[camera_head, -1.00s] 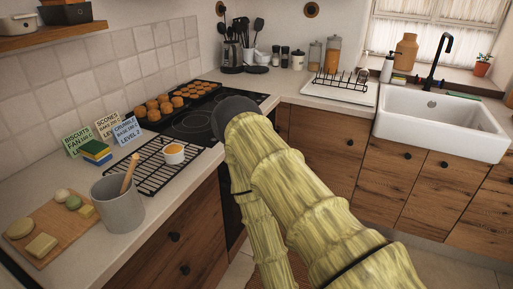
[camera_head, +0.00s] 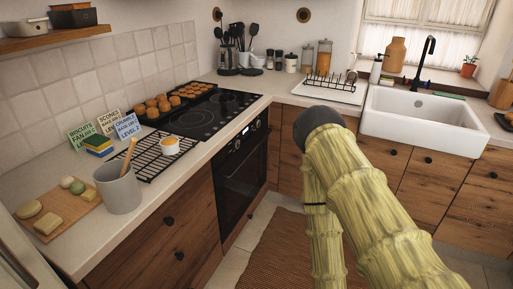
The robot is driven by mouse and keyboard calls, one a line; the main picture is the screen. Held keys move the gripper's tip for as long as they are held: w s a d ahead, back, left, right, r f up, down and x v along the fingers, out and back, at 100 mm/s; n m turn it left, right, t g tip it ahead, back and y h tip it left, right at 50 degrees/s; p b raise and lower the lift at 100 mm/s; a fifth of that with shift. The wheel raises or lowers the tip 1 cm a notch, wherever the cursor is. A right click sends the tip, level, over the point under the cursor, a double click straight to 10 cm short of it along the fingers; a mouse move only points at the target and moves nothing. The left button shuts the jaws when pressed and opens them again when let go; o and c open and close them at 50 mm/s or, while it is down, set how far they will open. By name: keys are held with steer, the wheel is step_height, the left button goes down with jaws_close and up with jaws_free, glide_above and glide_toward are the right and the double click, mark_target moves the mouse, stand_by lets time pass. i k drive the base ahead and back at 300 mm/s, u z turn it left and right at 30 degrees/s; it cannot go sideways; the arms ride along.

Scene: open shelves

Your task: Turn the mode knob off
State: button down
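The built-in oven (camera_head: 241,180) stands under the black hob, left of my arm, with its dark glass door shut. Its control strip runs along the top of the front, with a small knob (camera_head: 237,144) and another knob (camera_head: 258,124) farther right. I cannot tell which is the mode knob, and their settings are too small to read. My bamboo-patterned arm rises from the lower right to a dark rounded joint in front of the corner drawers, apart from the oven. My gripper is not visible.
A patterned rug (camera_head: 290,255) lies before the oven. Baking trays stand on the hob. A white sink (camera_head: 420,120) is at right.

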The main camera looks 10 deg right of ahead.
mark_target(236, 143)
steer(key=z, duration=0.2)
steer(key=i, duration=0.5)
steer(key=k, duration=0.35)
steer(key=z, duration=0.6)
steer(key=i, duration=1)
steer(key=u, duration=0.8)
